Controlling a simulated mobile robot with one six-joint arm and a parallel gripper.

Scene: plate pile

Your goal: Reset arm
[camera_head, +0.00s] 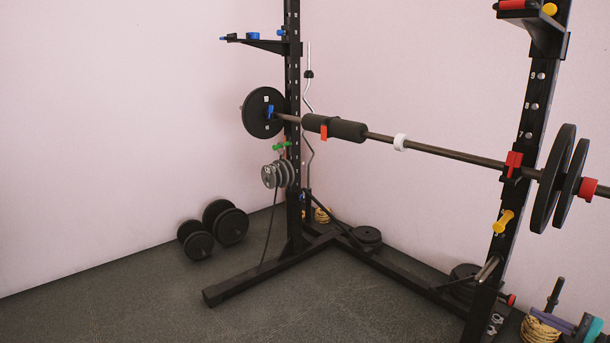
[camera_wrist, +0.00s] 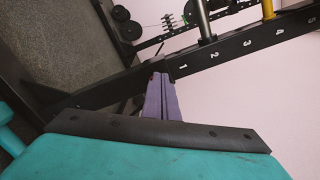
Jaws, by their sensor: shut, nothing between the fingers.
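My gripper (camera_head: 536,314) shows at the bottom right of the head view, low beside the foot of the rack's right post. In the wrist view my gripper (camera_wrist: 159,80) has its two purple fingers together, with nothing between them. Its fingertips lie in front of the rack's numbered black beam in that picture. Whether they touch it I cannot tell.
The black rack (camera_head: 293,130) carries a barbell (camera_head: 440,151) with black plates (camera_head: 553,180). Small grey plates (camera_head: 277,174) hang on its left post. Dumbbells (camera_head: 212,229) and flat plates (camera_head: 366,236) lie low down. The floor (camera_head: 120,300) at the left is clear.

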